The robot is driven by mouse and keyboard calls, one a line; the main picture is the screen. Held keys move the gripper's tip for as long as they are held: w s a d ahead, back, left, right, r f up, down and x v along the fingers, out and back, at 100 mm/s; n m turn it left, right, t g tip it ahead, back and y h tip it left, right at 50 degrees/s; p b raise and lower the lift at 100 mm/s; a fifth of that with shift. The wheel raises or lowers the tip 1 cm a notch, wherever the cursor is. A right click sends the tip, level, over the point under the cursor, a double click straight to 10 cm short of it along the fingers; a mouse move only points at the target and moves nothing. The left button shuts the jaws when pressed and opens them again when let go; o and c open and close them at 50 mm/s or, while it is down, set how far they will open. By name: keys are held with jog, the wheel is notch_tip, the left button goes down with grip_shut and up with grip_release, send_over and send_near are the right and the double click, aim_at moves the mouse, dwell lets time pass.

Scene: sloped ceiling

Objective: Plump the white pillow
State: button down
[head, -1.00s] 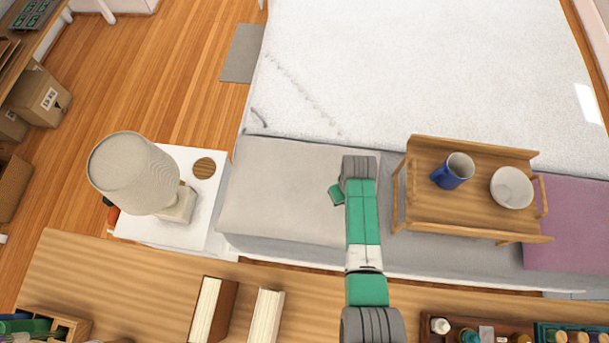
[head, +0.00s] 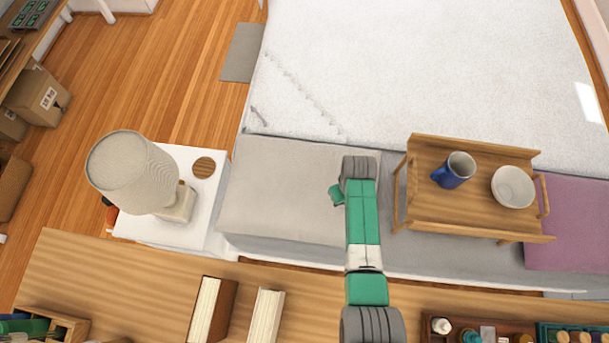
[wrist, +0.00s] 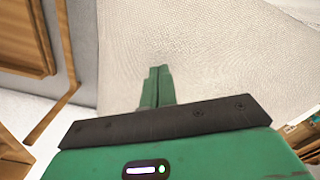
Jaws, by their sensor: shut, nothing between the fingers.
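The white pillow (head: 280,190) lies flat at the near end of the bed, left of the wooden tray, and looks pale off-white. In the wrist view the pillow (wrist: 225,60) fills most of the upper middle and right, with fine woven texture. My gripper (head: 336,195) is over the pillow's right part, largely hidden by my own arm in the head view. In the wrist view my gripper's green fingers (wrist: 157,73) are together, empty, and point at the pillow's surface. I cannot tell whether the fingertips touch it.
A wooden tray (head: 420,215) with a blue mug (head: 453,170) and a white bowl (head: 512,187) stands close right of my arm. A purple pillow (head: 575,225) lies beyond it. A lamp (head: 133,172) stands on the white nightstand (head: 205,218) at left.

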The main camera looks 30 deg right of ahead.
jog(key=shift+f+b, duration=0.8)
jog(key=shift+f, duration=0.3)
jog(key=shift+r+p, duration=1.75)
notch_tip(320, 180, up, 5)
jog(key=p, duration=0.4)
jog(key=shift+p, duration=0.4)
